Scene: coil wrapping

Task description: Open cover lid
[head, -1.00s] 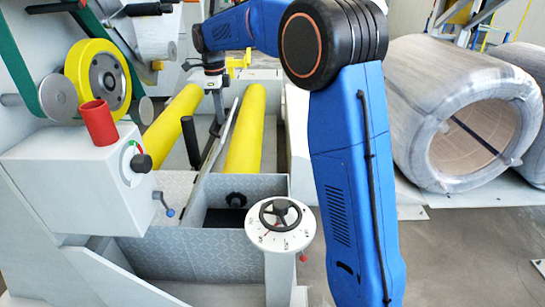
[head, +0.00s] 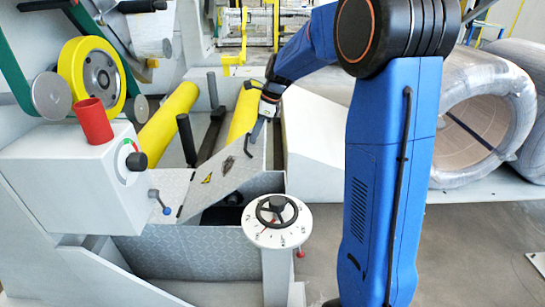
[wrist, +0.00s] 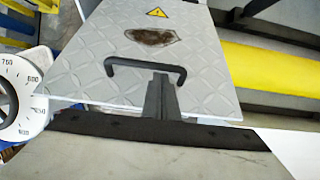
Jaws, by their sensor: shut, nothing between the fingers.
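The cover lid (head: 222,170) is a grey diamond-plate panel with a yellow warning sticker and a dark worn patch. In the head view it stands tilted over a dark open compartment (head: 222,216), so it is partly raised. Its black bar handle (head: 250,148) is near its upper right edge. My gripper (head: 262,122) is at that edge. In the wrist view the lid (wrist: 100,65) fills the upper middle, and my shut gripper (wrist: 159,88) reaches the handle (wrist: 118,64) with nothing between its fingers. Whether the fingertips touch the bar is unclear.
A white dial post (head: 278,235) stands close in front of the compartment. A grey control box with a red cup (head: 94,122) is at left. Yellow rollers (head: 168,128) lie behind the lid. A large wrapped coil (head: 488,110) stands at right.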

